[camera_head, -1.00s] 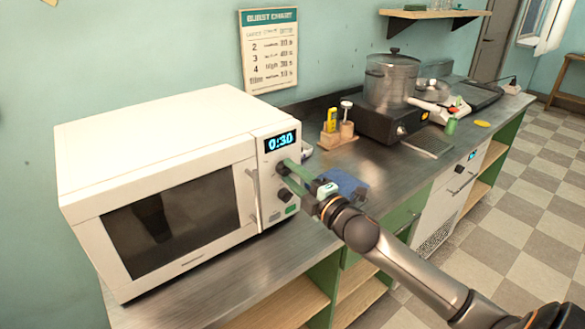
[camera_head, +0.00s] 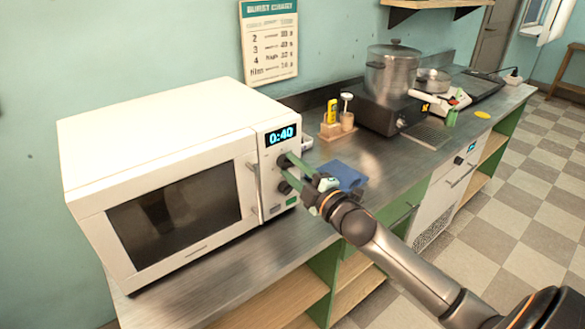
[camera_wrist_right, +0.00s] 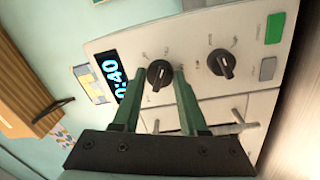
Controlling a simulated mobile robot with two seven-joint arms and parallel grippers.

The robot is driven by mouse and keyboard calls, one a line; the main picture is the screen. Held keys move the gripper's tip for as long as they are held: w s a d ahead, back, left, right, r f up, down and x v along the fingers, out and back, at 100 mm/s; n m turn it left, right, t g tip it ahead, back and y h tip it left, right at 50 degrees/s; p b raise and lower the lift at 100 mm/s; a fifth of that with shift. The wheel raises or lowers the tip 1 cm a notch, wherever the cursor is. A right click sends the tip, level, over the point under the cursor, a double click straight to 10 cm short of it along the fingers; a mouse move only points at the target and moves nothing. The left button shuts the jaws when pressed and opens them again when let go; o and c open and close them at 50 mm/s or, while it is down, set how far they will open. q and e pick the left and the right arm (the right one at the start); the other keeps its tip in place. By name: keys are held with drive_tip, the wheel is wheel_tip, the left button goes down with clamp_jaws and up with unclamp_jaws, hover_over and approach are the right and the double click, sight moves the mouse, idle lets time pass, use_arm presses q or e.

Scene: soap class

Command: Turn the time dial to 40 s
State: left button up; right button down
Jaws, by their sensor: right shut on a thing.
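The white microwave (camera_head: 165,110) stands on the counter at the left, with its door closed. Its display (camera_head: 281,136) reads 0:40. Two black dials sit below the display. My right gripper (camera_head: 288,165) is at the upper dial, its green fingers shut on it. In the right wrist view the time dial (camera_wrist_right: 160,73) sits between the tips of my right gripper (camera_wrist_right: 160,80). The lower dial (camera_wrist_right: 221,64) is free, beside the fingers. The display (camera_wrist_right: 116,80) also shows 0:40 there, turned sideways. My left gripper is not in view.
A wall chart (camera_head: 270,40) hangs behind the microwave. A blue cloth (camera_head: 343,174) lies on the counter close to my right gripper. A steel pot (camera_head: 391,72) on a hot plate stands farther back. Grey counter is bare in front of the microwave.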

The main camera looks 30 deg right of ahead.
drive_tip(key=shift+c, duration=2.2)
unclamp_jaws()
drive_tip(key=shift+s, duration=0.15)
drive_tip(key=s+b, duration=0.1)
drive_tip(key=s, duration=1.1)
drive_tip(key=shift+s+d+f, duration=0.15)
drive_tip(key=shift+d+f, duration=0.1)
drive_tip(key=shift+f, duration=0.1)
drive_tip(key=shift+f, duration=0.1)
